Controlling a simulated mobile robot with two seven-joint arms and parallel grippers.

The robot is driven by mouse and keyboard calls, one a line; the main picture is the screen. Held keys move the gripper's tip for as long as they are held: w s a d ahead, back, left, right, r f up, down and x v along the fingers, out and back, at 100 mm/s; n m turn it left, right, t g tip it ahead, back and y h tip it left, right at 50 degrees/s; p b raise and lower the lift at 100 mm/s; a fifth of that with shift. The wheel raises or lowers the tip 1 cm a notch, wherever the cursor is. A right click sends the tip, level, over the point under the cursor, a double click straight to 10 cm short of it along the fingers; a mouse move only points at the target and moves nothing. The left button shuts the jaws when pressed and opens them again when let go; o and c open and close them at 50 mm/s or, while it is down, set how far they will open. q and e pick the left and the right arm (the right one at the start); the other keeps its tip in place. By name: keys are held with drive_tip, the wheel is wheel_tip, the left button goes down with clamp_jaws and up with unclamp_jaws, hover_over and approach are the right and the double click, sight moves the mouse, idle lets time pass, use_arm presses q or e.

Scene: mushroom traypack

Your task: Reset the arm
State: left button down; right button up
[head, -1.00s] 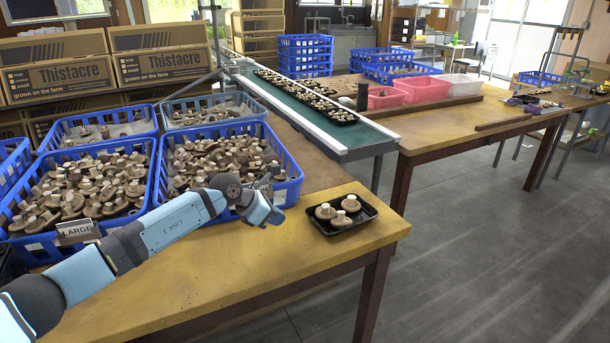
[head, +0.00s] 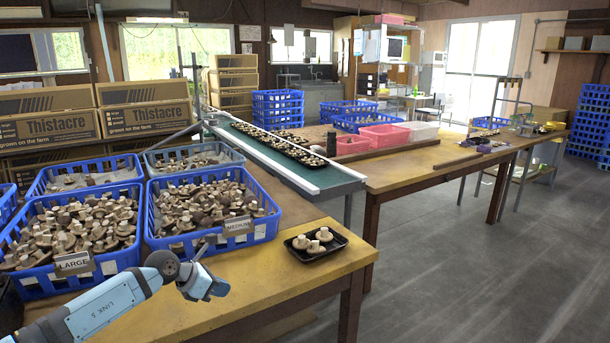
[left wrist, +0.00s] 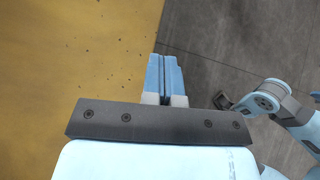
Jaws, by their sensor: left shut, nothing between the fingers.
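My left gripper (head: 216,290) is over the front part of the yellow wooden table (head: 260,278), in front of the blue crate labelled MEDIUM. It is empty, and in the left wrist view its two blue fingers (left wrist: 164,75) are pressed together near the table's edge. A black tray (head: 330,247) with a few brown mushrooms lies on the table, to the right of the gripper and apart from it.
Blue crates of mushrooms labelled LARGE (head: 38,287) and MEDIUM (head: 252,238) stand at the left. A green conveyor (head: 310,178) carries filled trays behind. Pink bins (head: 385,143) sit on a second table. Grey floor (head: 480,270) is open at the right.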

use_arm(q)
drive_tip(key=s+d+f+n+t+h, duration=0.2)
drive_tip(key=s+d+n+h, duration=0.1)
drive_tip(key=s+n, duration=0.35)
drive_tip(key=s+d+f+n+t+h, duration=0.25)
drive_tip(key=s+n, duration=0.25)
drive_tip(key=s, duration=0.3)
drive_tip(key=s+a+f+n+y, duration=0.3)
drive_tip(key=s+a+n, duration=0.1)
drive_tip(key=s+n, duration=0.5)
drive_tip(key=s+a+f+n+y, duration=0.3)
drive_tip(key=s+a+n, duration=0.1)
drive_tip(key=s+n, duration=0.55)
drive_tip(key=s+a+f+n+y, duration=0.4)
drive_tip(key=s+n, duration=0.4)
drive_tip(key=s, duration=0.2)
drive_tip(key=w+d+r+n+t, duration=0.25)
drive_tip(key=d+n, duration=0.25)
drive_tip(key=d, duration=0.5)
wheel_tip(320, 180, up, 18)
drive_tip(key=s+a+g+p, duration=0.1)
drive_tip(key=a+p, duration=0.1)
drive_tip(key=p, duration=2.5)
drive_tip(key=shift+s+f, duration=0.2)
drive_tip(key=shift+s, duration=0.15)
use_arm(e)
wheel_tip(320, 180, up, 17)
drive_tip(key=s+d, duration=0.2)
drive_tip(key=shift+d+g+h, duration=0.25)
drive_tip(key=shift+g+h, duration=0.15)
